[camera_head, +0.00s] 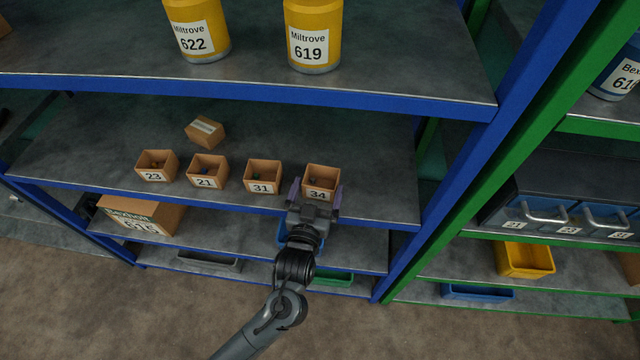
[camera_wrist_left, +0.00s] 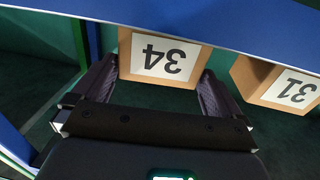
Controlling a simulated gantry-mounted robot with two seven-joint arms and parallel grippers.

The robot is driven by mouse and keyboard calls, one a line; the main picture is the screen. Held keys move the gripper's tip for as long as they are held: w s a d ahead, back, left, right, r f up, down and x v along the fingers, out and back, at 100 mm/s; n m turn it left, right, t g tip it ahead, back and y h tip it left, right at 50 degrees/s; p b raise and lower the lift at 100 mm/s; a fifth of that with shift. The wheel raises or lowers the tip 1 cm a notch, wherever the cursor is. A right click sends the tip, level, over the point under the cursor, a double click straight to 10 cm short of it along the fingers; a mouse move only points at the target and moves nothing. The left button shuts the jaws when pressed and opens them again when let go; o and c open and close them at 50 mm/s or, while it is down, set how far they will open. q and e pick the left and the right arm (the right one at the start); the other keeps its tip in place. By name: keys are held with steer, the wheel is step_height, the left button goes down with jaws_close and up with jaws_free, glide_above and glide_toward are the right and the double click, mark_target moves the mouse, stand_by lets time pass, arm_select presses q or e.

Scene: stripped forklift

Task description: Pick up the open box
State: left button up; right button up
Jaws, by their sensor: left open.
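Several open brown boxes stand in a row on the middle shelf (camera_head: 380,205): box 23 (camera_head: 156,165), box 21 (camera_head: 207,170), box 31 (camera_head: 263,175) and box 34 (camera_head: 321,178). Small dark items show inside some of them. My left gripper (camera_head: 316,195) is open at box 34, with one finger on each side of its front. In the left wrist view box 34 (camera_wrist_left: 162,60) appears upside down between the two fingers, with box 31 (camera_wrist_left: 280,85) to the right. I cannot tell whether the fingers touch box 34. My right gripper is not in view.
A small closed box (camera_head: 205,131) lies behind the row. Yellow canisters (camera_head: 313,35) stand on the shelf above. Blue shelf edges (camera_head: 250,95) and a blue upright (camera_head: 440,170) bound the space. A large carton (camera_head: 140,216) sits below. The shelf right of box 34 is clear.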

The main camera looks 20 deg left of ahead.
mark_target(324, 168)
arm_select(q)
steer(key=shift+w+a+b, duration=0.15)
steer(key=shift+w+a, duration=0.05)
steer(key=shift+w, duration=1.3)
steer(key=shift+w+a+b, duration=0.15)
steer(key=shift+w+a, duration=0.05)
steer(key=shift+w, duration=1.3)
steer(key=c, duration=0.7)
steer(key=shift+r, duration=0.15)
